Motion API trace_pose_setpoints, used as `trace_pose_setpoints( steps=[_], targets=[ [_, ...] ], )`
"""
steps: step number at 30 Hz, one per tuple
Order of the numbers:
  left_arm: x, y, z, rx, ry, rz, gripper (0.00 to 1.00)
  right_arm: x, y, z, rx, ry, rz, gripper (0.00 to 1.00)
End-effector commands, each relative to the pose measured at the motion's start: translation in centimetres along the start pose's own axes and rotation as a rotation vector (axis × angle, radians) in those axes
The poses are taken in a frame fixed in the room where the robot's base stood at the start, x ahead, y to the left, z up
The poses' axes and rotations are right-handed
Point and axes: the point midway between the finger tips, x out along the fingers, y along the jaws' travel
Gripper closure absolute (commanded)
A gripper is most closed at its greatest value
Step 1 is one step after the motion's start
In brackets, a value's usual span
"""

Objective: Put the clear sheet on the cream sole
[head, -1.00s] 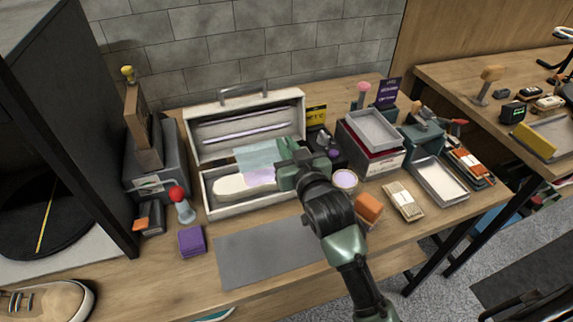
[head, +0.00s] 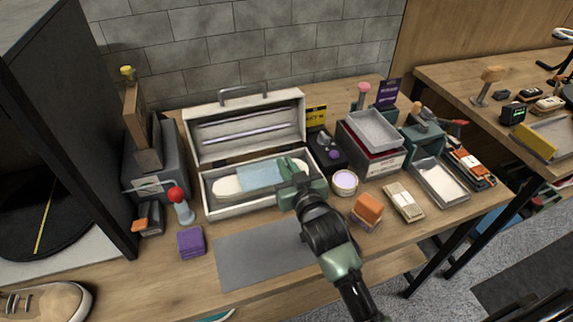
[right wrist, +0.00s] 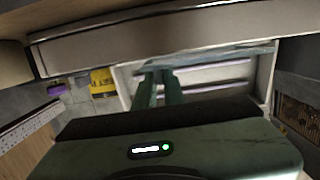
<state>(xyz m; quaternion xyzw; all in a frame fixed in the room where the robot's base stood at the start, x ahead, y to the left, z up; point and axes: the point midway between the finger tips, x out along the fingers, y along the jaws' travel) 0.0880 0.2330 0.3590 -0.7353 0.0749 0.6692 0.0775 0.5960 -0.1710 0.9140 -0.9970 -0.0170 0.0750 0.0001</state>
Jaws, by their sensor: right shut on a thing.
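The cream sole (head: 228,186) lies lengthwise in the white case (head: 211,213), whose lid is open. The clear sheet (head: 260,176), pale blue and see-through, lies across the middle of the sole; whether it touches the sole all over I cannot tell. My right gripper (head: 288,167) is at the sheet's right edge, over the case, shut on the sheet. In the right wrist view, the gripper's fingers (right wrist: 160,72) meet the sheet (right wrist: 205,58), seen nearly edge-on. The sole's right end shows just past the fingers. My left gripper is not in view.
A grey mat (head: 262,250) lies clear before the case. A round tin (head: 344,182) and an orange-topped block (head: 368,207) stand right of my right gripper. A red-topped tool (head: 181,205) and purple block (head: 191,241) stand left.

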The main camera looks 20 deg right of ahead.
Motion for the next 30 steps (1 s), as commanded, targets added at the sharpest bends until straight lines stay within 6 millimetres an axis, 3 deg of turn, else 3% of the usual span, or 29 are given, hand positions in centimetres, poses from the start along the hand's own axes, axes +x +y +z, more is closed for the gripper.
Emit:
trace_pose_setpoints(
  steps=[8, 11, 12, 20, 25, 30],
  targets=[
    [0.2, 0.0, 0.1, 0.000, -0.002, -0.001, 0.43, 0.1, 0.0, 0.6, 0.000, 0.000, 0.000, 1.00],
    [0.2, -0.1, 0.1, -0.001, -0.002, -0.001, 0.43, 0.1, 0.0, 0.7, 0.000, -0.001, 0.000, 0.71],
    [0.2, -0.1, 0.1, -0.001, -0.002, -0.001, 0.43, 0.1, 0.0, 0.7, 0.000, -0.001, 0.000, 0.68],
    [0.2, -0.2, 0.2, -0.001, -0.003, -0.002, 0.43, 0.1, 0.0, 0.7, 0.000, -0.001, 0.000, 0.68],
    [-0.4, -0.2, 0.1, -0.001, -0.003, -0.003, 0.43, -0.1, 0.0, -0.8, -0.001, 0.002, 0.000, 0.68],
    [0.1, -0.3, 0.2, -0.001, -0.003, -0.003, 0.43, -3.4, 0.0, -0.3, 0.001, -0.003, -0.001, 0.68]
  ],
)
